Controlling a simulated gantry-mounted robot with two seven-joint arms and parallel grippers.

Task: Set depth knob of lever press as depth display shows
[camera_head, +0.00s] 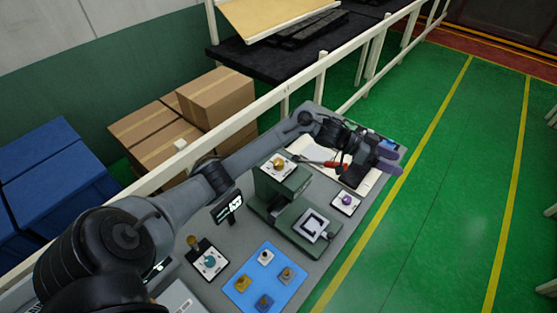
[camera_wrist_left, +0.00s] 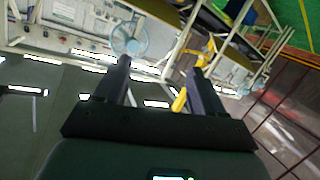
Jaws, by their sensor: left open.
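The green lever press (camera_head: 270,192) stands on the grey table. A gold round knob (camera_head: 279,163) sits on a white plate on its top; I cannot tell its setting. A small dark display (camera_head: 229,206) with white marks stands left of the press, its text too small to read. My left gripper (camera_head: 394,161) is open and empty beyond the press, to its right, apart from the knob. In the left wrist view, its two fingers (camera_wrist_left: 157,72) are spread, with only the distant room between them. My right gripper is not in view.
A blue mat (camera_head: 248,288) with several small knob-like parts lies in front. A box with a teal dial (camera_head: 211,260) is left of it. A purple knob (camera_head: 346,200) sits right of the press. A pale railing (camera_head: 270,101) runs behind the table.

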